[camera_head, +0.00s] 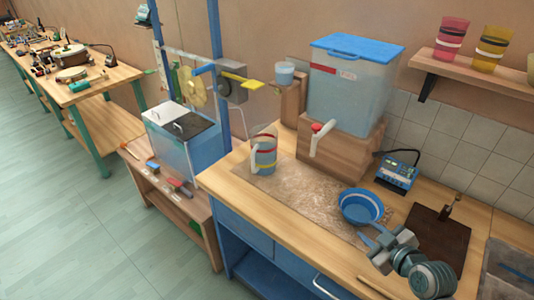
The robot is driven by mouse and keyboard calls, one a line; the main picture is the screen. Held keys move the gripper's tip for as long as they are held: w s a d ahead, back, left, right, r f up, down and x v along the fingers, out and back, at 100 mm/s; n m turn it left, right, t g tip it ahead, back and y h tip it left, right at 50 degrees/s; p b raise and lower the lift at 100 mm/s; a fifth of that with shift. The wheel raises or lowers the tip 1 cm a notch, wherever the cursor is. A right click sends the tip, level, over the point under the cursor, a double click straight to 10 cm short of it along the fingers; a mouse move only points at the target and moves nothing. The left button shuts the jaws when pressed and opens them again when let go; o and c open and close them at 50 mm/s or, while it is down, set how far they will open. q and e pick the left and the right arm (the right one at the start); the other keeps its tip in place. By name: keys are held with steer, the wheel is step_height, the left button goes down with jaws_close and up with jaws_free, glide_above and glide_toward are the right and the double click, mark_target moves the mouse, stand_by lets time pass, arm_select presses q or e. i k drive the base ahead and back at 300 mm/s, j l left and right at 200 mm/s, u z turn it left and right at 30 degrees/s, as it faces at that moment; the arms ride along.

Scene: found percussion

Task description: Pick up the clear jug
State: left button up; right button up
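The clear jug (264,151) stands upright on the wooden counter, at the left end of the speckled mat. It is see-through, with red and blue bands and a pale handle on its left side. My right gripper (377,246) comes in from the lower right over the counter's front part. It is well to the right of the jug and nearer the camera, apart from it. Its fingers are small and partly merge with a blue shape below the bowl, so their opening is unclear. My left gripper is out of view.
A blue bowl (360,207) sits on the mat (300,192), between the jug and my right gripper. A clear tank with a blue lid (357,46) and a white tap stands on a wooden block behind. A small blue device (398,171) and a dark board (437,237) are at right.

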mark_target(264, 139)
steer(key=i+j+u, duration=0.1)
steer(key=u, duration=0.25)
steer(key=i+j+u, duration=0.15)
steer(key=u, duration=0.25)
steer(key=i+u, duration=0.15)
steer(key=u, duration=0.2)
